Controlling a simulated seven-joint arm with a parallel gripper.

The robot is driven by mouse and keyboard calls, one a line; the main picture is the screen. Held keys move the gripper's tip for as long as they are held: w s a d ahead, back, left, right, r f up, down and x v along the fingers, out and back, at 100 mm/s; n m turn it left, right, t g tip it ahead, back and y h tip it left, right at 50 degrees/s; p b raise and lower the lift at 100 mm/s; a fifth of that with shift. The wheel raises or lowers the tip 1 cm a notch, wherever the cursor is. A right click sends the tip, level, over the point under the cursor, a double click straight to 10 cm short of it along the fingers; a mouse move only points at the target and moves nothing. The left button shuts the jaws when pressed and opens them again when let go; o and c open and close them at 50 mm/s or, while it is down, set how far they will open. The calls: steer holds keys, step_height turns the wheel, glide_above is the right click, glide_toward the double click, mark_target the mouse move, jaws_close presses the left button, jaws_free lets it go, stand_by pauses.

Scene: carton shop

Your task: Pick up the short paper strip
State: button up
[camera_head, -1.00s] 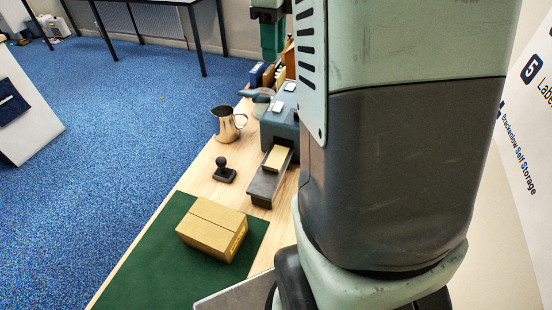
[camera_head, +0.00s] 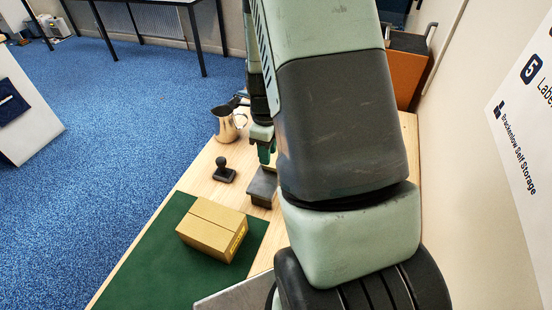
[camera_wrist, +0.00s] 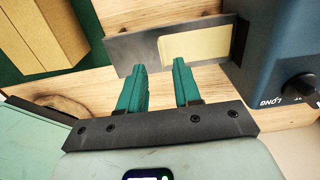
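A cream paper strip (camera_wrist: 200,45) lies on a dark metal tray (camera_wrist: 130,47) in the wrist view, running up to the blue-grey machine (camera_wrist: 285,35). The tray (camera_head: 262,188) also shows in the head view, where my arm mostly hides the strip and the machine. My gripper (camera_wrist: 161,66) has two green fingers standing apart with nothing between them. They are at the tray's near edge, and the right fingertip overlaps the strip's near left corner in the picture. I cannot tell the height gap. In the head view my gripper (camera_head: 265,151) is just beyond the tray.
A closed brown carton (camera_head: 212,228) sits on a green mat (camera_head: 140,275) in front. A black stamp (camera_head: 224,172) and a metal jug (camera_head: 228,123) stand left of the tray. The machine has a black knob (camera_wrist: 299,87) by the word LONG. An orange box (camera_head: 404,75) stands behind my arm.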

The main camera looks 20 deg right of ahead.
mark_target(269, 171)
step_height(269, 171, down, 5)
steer(key=shift+d+f, duration=0.1)
steer(key=shift+c, duration=0.2)
jaws_close()
